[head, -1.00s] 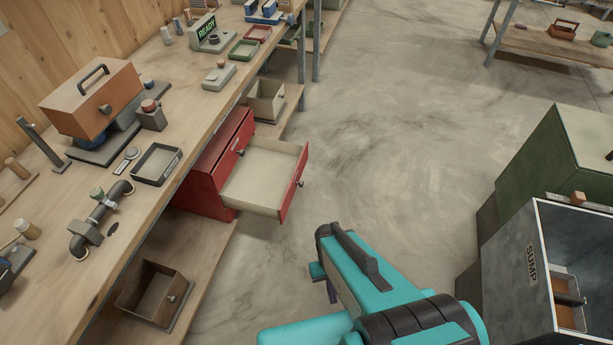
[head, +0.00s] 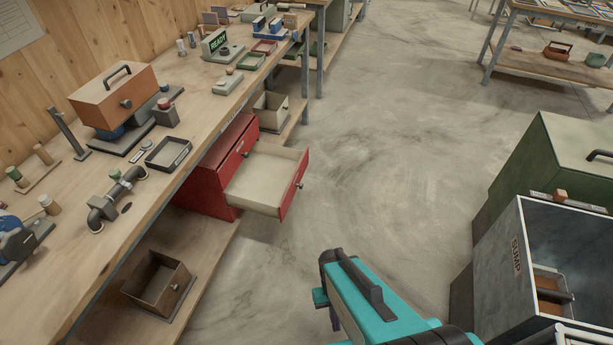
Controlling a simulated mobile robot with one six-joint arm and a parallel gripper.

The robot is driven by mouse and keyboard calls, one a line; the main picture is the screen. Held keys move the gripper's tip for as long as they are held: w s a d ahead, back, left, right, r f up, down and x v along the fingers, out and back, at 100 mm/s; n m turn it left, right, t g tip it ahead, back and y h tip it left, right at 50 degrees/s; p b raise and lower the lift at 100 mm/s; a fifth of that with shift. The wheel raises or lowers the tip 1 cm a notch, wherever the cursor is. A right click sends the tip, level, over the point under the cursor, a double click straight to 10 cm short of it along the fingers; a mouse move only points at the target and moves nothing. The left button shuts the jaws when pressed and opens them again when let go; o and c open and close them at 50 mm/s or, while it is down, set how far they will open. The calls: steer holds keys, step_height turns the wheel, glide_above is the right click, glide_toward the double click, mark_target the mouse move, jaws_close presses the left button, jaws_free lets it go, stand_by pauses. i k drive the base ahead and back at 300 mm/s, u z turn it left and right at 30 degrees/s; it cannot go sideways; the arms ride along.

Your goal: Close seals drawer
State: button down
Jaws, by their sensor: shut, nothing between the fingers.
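A red drawer cabinet (head: 208,188) stands under the workbench's edge. One of its drawers (head: 262,180) is pulled well out toward the floor aisle, with a red front, a dark knob and a pale, empty-looking inside. No label naming seals can be read on it. My teal arm (head: 375,305) reaches in from the bottom, right of and nearer than the open drawer, with clear floor showing between them. My gripper's fingers cannot be made out; the arm's links hide that area.
The workbench (head: 75,240) runs along the left with several fixtures on top. A brown open box (head: 158,285) and a pale one (head: 270,110) sit on the lower shelf. A sump bin (head: 510,270) and green cabinet (head: 560,165) stand right. The middle floor (head: 390,150) is clear.

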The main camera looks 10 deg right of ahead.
mark_target(266, 182)
steer(key=z, duration=0.7)
steer(key=i, duration=0.65)
steer(key=z, duration=0.65)
steer(key=k, duration=0.15)
steer(key=u, duration=2.9)
